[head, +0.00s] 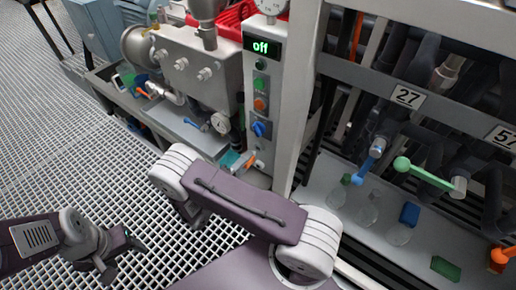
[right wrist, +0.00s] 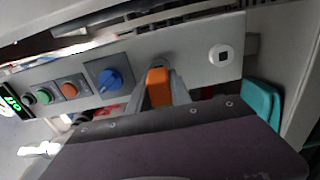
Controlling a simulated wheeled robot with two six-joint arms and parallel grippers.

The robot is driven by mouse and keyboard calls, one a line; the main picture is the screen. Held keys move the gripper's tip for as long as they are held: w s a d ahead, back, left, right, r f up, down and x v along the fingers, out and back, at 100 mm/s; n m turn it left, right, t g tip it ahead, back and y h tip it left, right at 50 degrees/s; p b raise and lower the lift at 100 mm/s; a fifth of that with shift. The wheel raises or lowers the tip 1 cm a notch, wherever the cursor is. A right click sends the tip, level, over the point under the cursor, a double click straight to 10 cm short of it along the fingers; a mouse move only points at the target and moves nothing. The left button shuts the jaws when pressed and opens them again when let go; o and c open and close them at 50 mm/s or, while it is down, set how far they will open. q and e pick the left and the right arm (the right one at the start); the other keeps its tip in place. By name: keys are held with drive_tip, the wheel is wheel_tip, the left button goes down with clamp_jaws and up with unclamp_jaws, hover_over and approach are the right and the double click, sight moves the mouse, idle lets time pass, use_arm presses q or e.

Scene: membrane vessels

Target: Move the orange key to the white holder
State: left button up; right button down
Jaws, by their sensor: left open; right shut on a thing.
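The orange key (right wrist: 158,86) is between the fingers of my right gripper (right wrist: 163,90) in the right wrist view, in front of the grey panel. The key also shows in the head view (head: 251,159), low on the panel below the blue switch. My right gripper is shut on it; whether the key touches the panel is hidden. The white holder (right wrist: 221,55), a round disc with a dark square hole, is on the panel to the right of the key in the right wrist view, apart from it. My left gripper (head: 122,262) is open and empty at the lower left, over the grating.
The panel carries a blue switch (right wrist: 109,80), an orange button (right wrist: 69,90), a green button (right wrist: 44,96) and a display reading "off" (head: 261,47). A teal object (right wrist: 261,108) is close by at right. Pipes and valves with a green handle (head: 423,173) stand at right.

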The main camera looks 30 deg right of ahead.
drive_tip(key=shift+v, duration=1.4)
drive_tip(key=b, duration=1.1)
approach(258, 167)
drive_tip(key=shift+p+x, duration=0.3)
drive_tip(key=shift+x, duration=2.4)
drive_tip(key=shift+r, duration=0.15)
drive_tip(key=shift+w+d+p, duration=0.15)
drive_tip(key=shift+d+p, duration=0.15)
drive_tip(key=shift+d, duration=0.25)
